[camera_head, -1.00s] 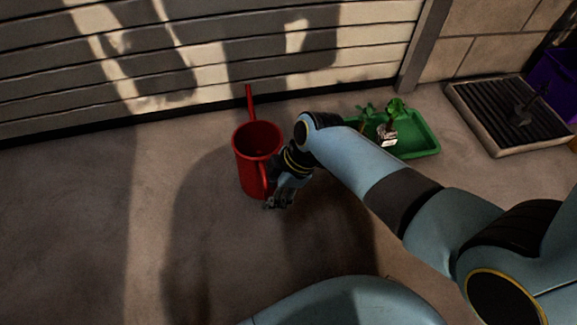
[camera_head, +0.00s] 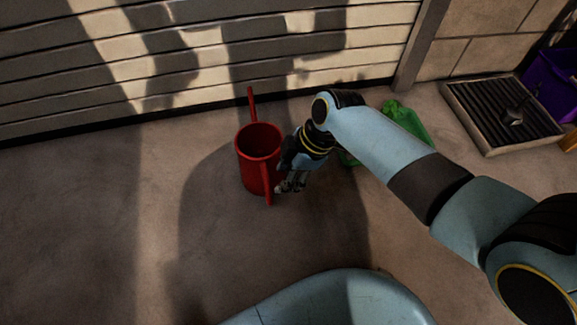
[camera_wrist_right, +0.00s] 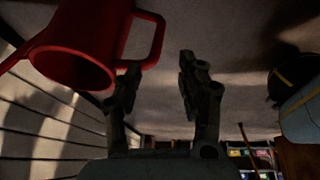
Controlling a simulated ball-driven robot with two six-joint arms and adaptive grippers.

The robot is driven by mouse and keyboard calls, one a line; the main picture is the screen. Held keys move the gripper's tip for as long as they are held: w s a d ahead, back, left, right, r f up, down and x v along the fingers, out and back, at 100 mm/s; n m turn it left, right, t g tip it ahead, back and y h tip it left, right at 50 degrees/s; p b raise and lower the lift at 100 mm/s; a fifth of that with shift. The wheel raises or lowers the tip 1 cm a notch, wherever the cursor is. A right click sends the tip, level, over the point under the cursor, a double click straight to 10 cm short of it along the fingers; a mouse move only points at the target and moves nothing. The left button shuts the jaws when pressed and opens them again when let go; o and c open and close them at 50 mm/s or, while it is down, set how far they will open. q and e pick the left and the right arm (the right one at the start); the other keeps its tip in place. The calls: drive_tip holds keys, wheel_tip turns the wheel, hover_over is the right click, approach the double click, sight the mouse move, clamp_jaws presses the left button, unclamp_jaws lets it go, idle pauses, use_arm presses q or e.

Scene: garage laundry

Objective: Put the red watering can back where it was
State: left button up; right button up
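The red watering can (camera_head: 258,162) stands upright on the concrete floor in front of the slatted door. Its spout points toward the door and its handle (camera_head: 267,186) faces me. My right gripper (camera_head: 291,185) is just right of the handle, low beside the can. In the right wrist view the gripper (camera_wrist_right: 160,68) has its two fingers apart with nothing between them. The can (camera_wrist_right: 85,42) and its loop handle show at the upper left there, with the handle close to the left finger; I cannot tell if they touch. My left gripper is not in view.
A dark ribbed tray (camera_head: 502,112) and a purple bin (camera_head: 558,84) are at the far right. The floor left of the can is clear.

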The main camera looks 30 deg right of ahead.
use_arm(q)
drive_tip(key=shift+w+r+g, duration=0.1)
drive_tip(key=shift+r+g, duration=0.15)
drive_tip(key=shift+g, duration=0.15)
use_arm(e)
drive_tip(key=shift+s+d+r, duration=0.1)
drive_tip(key=shift+d+r, duration=0.1)
drive_tip(key=shift+r, duration=0.25)
drive_tip(key=s+d+r+m+t+h, duration=0.25)
drive_tip(key=s+d+m, duration=0.35)
drive_tip(key=s, duration=0.3)
drive_tip(key=s+d+r+m+t+h, duration=0.1)
drive_tip(key=s+d+r+m+t, duration=0.1)
drive_tip(key=s+r+m+t, duration=0.2)
drive_tip(key=s+r+m, duration=0.3)
drive_tip(key=r, duration=0.5)
drive_tip(key=shift+d+r, duration=0.15)
drive_tip(key=shift+r, duration=0.1)
